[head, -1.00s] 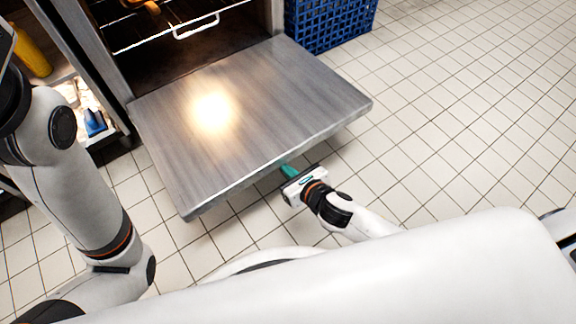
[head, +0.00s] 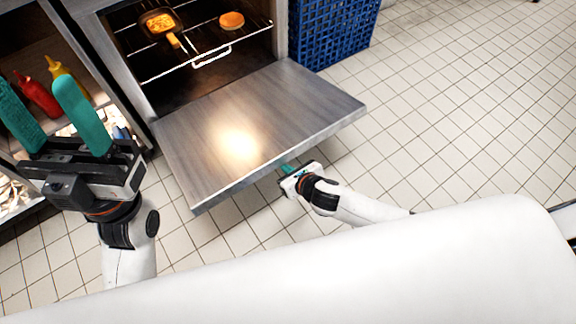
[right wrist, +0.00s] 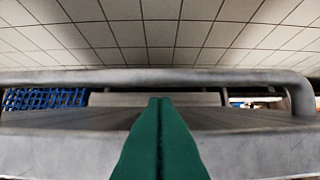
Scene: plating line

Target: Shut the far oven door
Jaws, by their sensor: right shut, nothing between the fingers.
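The oven door (head: 262,125) hangs open from its bottom edge in front of the lit oven (head: 130,50). Only one oven door shows in the head view. My right gripper (head: 287,169) is at the door's front edge, with its teal fingertips partly hidden there. In the right wrist view its fingers (right wrist: 160,102) are closed together with nothing between them. They overlap the grey door, near a grey handle bar (right wrist: 200,77); contact is not clear. My left gripper (head: 36,90) is raised at the left with its fingers apart and empty.
The oven rack (head: 262,37) holds a pan of food (head: 160,24) and a round bun-like item (head: 232,20). A blue crate (head: 335,35) stands right of the oven. Red (head: 36,93) and yellow (head: 60,68) bottles stand at left. Tiled floor at right is clear.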

